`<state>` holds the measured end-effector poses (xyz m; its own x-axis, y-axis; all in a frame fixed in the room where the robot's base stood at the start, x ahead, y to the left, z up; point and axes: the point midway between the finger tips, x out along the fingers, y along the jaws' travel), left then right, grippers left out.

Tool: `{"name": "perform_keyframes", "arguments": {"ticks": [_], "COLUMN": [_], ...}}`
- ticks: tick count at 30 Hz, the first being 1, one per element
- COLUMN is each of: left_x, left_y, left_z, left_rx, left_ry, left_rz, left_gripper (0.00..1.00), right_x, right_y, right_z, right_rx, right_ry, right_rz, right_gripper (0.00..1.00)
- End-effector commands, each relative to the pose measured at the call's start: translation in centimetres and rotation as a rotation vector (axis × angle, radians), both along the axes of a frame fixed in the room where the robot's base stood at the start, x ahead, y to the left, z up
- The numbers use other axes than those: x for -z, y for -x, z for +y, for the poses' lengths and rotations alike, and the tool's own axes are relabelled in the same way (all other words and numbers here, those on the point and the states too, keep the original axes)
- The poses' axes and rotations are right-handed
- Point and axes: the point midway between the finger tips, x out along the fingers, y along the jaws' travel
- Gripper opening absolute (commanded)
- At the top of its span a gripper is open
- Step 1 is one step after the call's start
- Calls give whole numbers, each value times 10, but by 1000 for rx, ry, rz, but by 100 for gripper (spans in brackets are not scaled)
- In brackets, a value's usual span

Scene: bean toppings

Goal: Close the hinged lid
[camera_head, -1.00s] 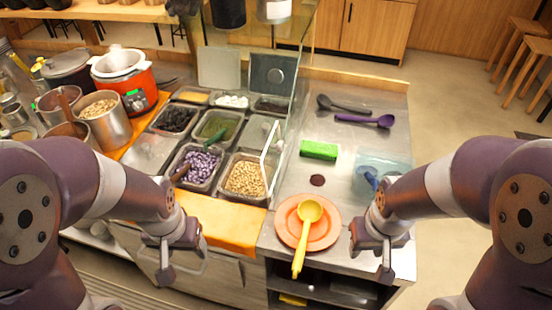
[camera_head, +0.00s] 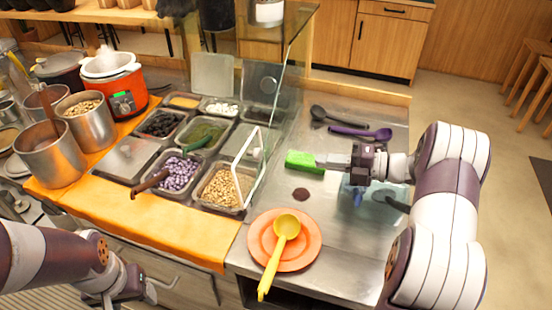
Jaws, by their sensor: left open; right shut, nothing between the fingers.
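Several food pans sit in the counter, some with raised lids. A pale lid (camera_head: 212,75) and a grey lid with a round handle (camera_head: 261,79) stand up along the back. A clear, white-edged panel (camera_head: 249,165) stands tilted by the chickpea pan (camera_head: 222,187); I cannot tell which is the hinged lid meant. A flat metal lid (camera_head: 127,160) covers a pan at the left. My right gripper (camera_head: 322,160) is shut and empty, pointing left beside the green block (camera_head: 303,160); contact is unclear. My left gripper (camera_head: 150,290) is open and empty at the counter's lower left.
A glass screen (camera_head: 293,55) rises behind the pans. An orange plate with a yellow ladle (camera_head: 285,228) lies front right. Dark and purple spoons (camera_head: 360,133) lie at the back right. A clear blue container (camera_head: 375,205) is under my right arm. Pots and an orange cooker (camera_head: 122,95) stand left.

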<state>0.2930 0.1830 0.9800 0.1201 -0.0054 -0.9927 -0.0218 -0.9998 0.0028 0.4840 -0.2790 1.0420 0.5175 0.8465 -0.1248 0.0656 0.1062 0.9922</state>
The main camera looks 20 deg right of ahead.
Motion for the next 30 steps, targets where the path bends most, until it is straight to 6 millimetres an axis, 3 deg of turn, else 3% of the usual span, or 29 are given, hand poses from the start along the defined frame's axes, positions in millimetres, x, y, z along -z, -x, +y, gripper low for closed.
{"name": "perform_keyframes", "arguments": {"ticks": [18,24,30], "left_x": [-32,-36,-35], "left_y": [0,0,0], "left_z": [0,0,0], "left_rx": [0,0,0], "left_ry": [0,0,0], "left_rz": [0,0,0], "left_gripper": [65,65,65], "right_x": [11,15,16], "right_y": [-61,-70,-71], "right_z": [101,115,116], "right_rx": [-1,0,1], "right_ry": [-1,0,-1], "right_rz": [3,4,3], "right_gripper": [0,0,0]}}
